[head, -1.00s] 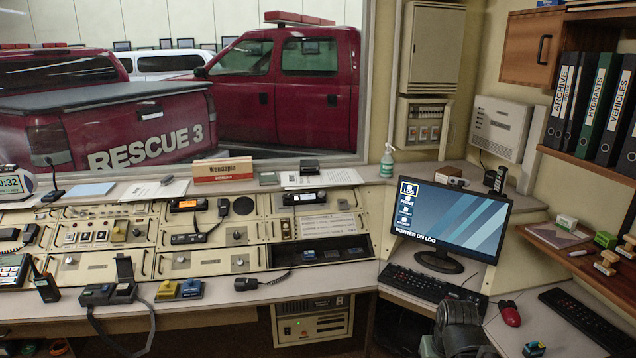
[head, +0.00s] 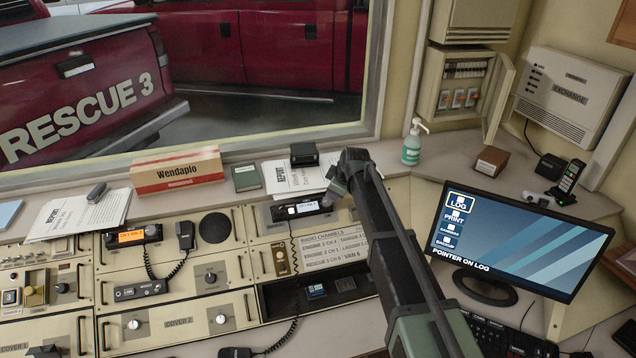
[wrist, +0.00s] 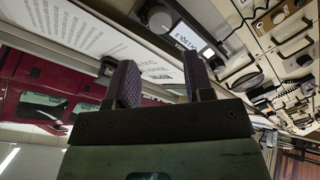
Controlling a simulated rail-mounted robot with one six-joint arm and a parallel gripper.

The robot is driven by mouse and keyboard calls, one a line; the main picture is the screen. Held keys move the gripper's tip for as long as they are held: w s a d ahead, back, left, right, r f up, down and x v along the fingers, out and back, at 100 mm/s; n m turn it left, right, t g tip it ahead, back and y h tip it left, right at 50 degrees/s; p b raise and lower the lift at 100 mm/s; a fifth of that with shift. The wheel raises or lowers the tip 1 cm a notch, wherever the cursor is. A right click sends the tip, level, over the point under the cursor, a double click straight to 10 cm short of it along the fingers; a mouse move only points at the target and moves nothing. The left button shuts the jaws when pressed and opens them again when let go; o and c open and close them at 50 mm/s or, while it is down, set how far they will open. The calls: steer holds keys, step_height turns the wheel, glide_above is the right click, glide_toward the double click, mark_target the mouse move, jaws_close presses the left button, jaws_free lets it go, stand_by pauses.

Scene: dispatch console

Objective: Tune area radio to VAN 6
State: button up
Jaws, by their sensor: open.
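A radio with a pale lit display (head: 303,208) is set in the upper console panel; its text is too small to read surely. My gripper (head: 338,188) is at this radio's right end, open and empty; contact cannot be told. In the wrist view the two fingers (wrist: 160,82) stand apart, with the radio's display (wrist: 188,48) and a round knob (wrist: 160,19) beyond them. A second radio with an orange display (head: 131,237) is further left. A radio channels placard (head: 335,252) below lists several names, VAN 6 among them. No label naming the area radio is readable.
Report papers (head: 292,177) and a dark box (head: 304,154) lie on the ledge behind the radio. A sanitizer bottle (head: 413,143) stands to the right. A monitor (head: 515,240) is at the right. Coiled cords hang over the panel.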

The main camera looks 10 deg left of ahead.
mark_target(328, 200)
steer(key=shift+n, duration=0.7)
steer(key=b+x, duration=0.9)
steer(key=x, duration=0.1)
steer(key=shift+f, duration=0.15)
steer(key=shift+c, duration=0.3)
